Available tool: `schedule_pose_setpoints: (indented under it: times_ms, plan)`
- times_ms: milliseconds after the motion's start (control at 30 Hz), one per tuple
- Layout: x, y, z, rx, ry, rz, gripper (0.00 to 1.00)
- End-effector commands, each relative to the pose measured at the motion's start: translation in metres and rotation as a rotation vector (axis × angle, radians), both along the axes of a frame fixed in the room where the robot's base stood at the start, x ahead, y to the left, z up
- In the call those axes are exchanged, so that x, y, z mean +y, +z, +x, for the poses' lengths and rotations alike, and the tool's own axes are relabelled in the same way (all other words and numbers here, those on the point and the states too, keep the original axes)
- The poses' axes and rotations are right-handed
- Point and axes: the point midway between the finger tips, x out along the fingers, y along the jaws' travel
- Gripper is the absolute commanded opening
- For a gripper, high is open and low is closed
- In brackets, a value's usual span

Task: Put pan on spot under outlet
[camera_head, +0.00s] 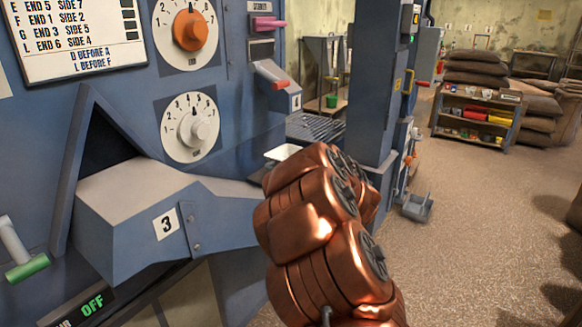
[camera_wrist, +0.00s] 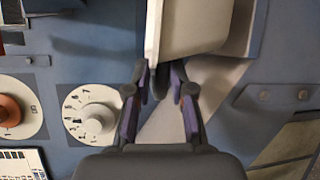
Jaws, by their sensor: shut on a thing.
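The pan (camera_wrist: 185,28) is a pale, shallow tray at the top of the wrist view. My gripper (camera_wrist: 160,80) is shut on a dark part at its near edge, holding it in front of the blue machine. In the head view a white edge of the pan (camera_head: 283,152) shows just beyond my copper-coloured arm, which hides the gripper and most of the pan. A grey outlet spout (camera_head: 125,205) marked 3 is at the left. Another chute (camera_head: 275,82) with a red handle is higher and further back. I cannot make out the spot itself.
Dials (camera_head: 190,127) and a green-tipped lever (camera_head: 28,268) are on the machine face. A blue post (camera_head: 375,90) stands beyond my arm. A grated surface (camera_head: 315,126) lies behind the pan. A low shelf (camera_head: 477,115) and sacks are at the back right. The floor at right is clear.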

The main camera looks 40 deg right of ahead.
Motion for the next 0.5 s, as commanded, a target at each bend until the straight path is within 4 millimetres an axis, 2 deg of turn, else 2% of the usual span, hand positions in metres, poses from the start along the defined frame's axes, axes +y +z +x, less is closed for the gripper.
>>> schedule_pose_setpoints:
  times_ms: [500]
  plan:
    - [-0.040, -0.005, 0.066, -0.003, 0.003, 0.000, 0.00]
